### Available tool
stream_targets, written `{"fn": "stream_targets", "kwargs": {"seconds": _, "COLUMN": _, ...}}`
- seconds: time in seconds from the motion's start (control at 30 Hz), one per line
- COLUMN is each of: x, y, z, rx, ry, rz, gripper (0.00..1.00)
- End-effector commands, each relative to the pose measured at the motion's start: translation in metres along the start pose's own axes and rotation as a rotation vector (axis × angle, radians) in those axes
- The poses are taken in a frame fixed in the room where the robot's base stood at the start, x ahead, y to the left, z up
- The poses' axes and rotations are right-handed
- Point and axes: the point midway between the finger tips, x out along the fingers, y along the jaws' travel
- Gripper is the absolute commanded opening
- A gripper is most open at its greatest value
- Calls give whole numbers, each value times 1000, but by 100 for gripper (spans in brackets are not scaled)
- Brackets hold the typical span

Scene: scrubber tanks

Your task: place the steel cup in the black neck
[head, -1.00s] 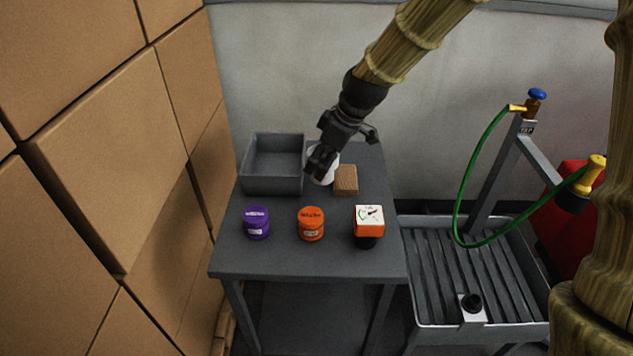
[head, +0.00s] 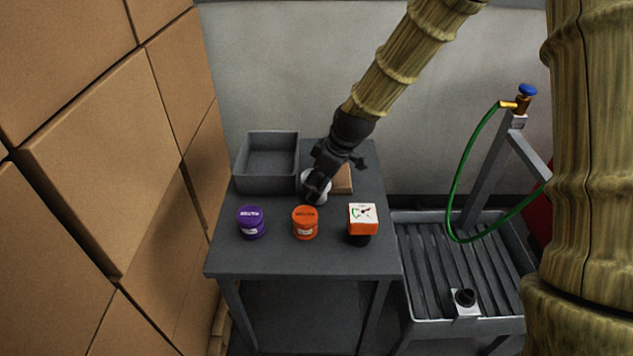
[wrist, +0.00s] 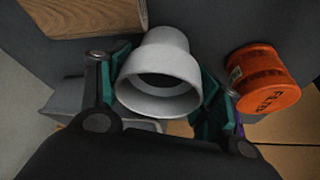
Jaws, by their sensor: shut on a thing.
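The steel cup (wrist: 160,75) is a pale grey, stepped hollow piece. In the wrist view its wide open rim faces me and its narrower end points away. My gripper (wrist: 164,100) is shut on it, one finger on each side. In the head view the cup (head: 313,184) shows partly behind my gripper (head: 316,190), over the grey table; I cannot tell whether it touches the top.
On the table (head: 290,262) stand a purple jar (head: 251,223), an orange jar (head: 305,223), an orange gauge box (head: 362,218) on a black base, a brown block (head: 342,179) and a grey bin (head: 266,160). A green hose (head: 456,190) hangs over the ribbed tray (head: 425,262). Stacked cartons (head: 100,160) line the left.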

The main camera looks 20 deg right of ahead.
Motion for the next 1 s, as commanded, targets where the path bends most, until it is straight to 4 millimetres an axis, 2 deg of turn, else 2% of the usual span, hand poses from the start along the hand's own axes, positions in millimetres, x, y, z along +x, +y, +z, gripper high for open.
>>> {"fn": "stream_targets", "kwargs": {"seconds": 0.2, "x": 3, "y": 0, "z": 1, "rx": 1, "ry": 0, "rz": -1, "gripper": 37}}
{"fn": "stream_targets", "kwargs": {"seconds": 0.23, "x": 2, "y": 0, "z": 1, "rx": 1, "ry": 0, "rz": 0, "gripper": 68}}
{"fn": "stream_targets", "kwargs": {"seconds": 0.33, "x": 2, "y": 0, "z": 1, "rx": 1, "ry": 0, "rz": 0, "gripper": 86}}
{"fn": "stream_targets", "kwargs": {"seconds": 0.73, "x": 0, "y": 0, "z": 0, "rx": 0, "ry": 0, "rz": 0, "gripper": 86}}
{"fn": "stream_targets", "kwargs": {"seconds": 0.87, "x": -7, "y": 0, "z": -1, "rx": 0, "ry": 1, "rz": 1, "gripper": 86}}
{"fn": "stream_targets", "kwargs": {"seconds": 1.0, "x": -23, "y": 0, "z": -1, "rx": 0, "ry": 2, "rz": 1, "gripper": 86}}
